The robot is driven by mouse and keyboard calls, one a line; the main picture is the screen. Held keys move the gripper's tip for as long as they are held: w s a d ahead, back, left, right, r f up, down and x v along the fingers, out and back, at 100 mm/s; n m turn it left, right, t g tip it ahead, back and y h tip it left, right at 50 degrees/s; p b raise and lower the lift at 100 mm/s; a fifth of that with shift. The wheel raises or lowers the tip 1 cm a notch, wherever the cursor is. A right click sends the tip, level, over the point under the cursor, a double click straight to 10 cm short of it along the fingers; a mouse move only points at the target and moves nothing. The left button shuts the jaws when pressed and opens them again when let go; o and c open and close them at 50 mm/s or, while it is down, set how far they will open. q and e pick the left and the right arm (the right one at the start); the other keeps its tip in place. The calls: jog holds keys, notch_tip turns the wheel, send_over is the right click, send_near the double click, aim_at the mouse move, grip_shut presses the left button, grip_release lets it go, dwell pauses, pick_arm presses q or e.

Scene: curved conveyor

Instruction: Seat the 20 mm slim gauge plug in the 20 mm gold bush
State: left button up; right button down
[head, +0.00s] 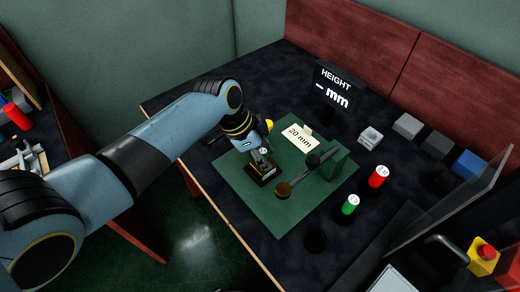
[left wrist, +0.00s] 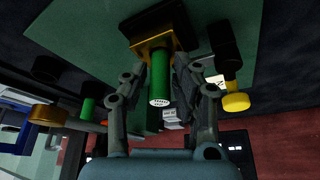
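A black block with a gold bush (head: 262,172) stands on the green plate; the gold also shows in the left wrist view (left wrist: 146,48). A slim green gauge plug (left wrist: 160,78) with a white marked end stands upright at the gold bush; how deep it sits cannot be told. Its white end shows in the head view (head: 263,151). My left gripper (head: 261,159) is over the block. In the left wrist view its fingers (left wrist: 161,70) are on both sides of the plug, with what look like narrow gaps. My right gripper is not in view.
The green plate (head: 240,195) carries a "20 mm" card (head: 298,136) and a lever with a dark ball (head: 312,160) and brass disc (head: 283,190). A green plug (head: 350,204) and red plug (head: 378,176) stand to the right. A height display (head: 333,87) is behind.

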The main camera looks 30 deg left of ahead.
pick_arm(q)
jog(key=p+v, duration=0.1)
jog(key=v, duration=1.1)
jog(key=shift+s, duration=0.1)
